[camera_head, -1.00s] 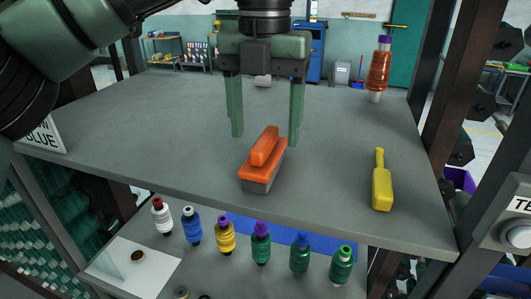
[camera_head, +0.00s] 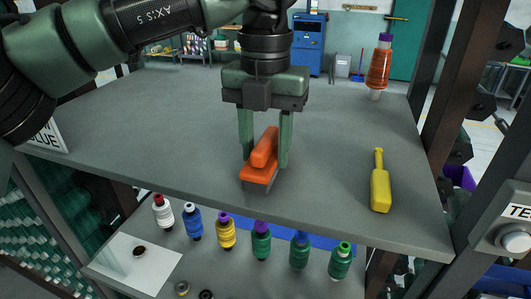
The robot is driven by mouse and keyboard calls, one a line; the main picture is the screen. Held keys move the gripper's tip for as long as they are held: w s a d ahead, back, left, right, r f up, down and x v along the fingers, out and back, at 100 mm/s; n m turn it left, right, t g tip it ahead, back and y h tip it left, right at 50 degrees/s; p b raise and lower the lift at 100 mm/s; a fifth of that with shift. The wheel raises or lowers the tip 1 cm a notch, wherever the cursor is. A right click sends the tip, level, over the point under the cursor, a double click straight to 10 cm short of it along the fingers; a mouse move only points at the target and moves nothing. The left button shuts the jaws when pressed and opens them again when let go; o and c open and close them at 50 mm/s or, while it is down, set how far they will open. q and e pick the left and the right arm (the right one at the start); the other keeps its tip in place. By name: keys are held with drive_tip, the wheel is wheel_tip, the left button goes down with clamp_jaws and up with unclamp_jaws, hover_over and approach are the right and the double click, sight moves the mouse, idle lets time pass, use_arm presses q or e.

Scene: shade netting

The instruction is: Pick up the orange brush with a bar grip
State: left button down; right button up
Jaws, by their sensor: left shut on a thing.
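The orange brush (camera_head: 259,173) with its raised bar grip (camera_head: 265,147) is on the grey table, near the middle of its front part. My left gripper (camera_head: 264,160) points down over it from behind, with one green finger on each side of the bar grip. The fingers are shut on the brush. Its dark underside is at the table surface; I cannot tell whether it touches. My right gripper is not in view.
A yellow brush-like tool (camera_head: 380,188) lies to the right on the table (camera_head: 170,120). An orange spool (camera_head: 378,68) stands at the back right. Several thread spools (camera_head: 226,232) stand on a lower shelf in front.

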sight(267, 138)
use_arm(q)
wheel_tip(267, 138, up, 7)
drive_tip(key=shift+w+r+b, duration=0.1)
drive_tip(key=shift+r+b, duration=0.1)
drive_tip(key=shift+b, duration=0.4)
wheel_tip(267, 138, up, 13)
drive_tip(key=p, duration=0.6)
drive_tip(key=shift+f, duration=0.2)
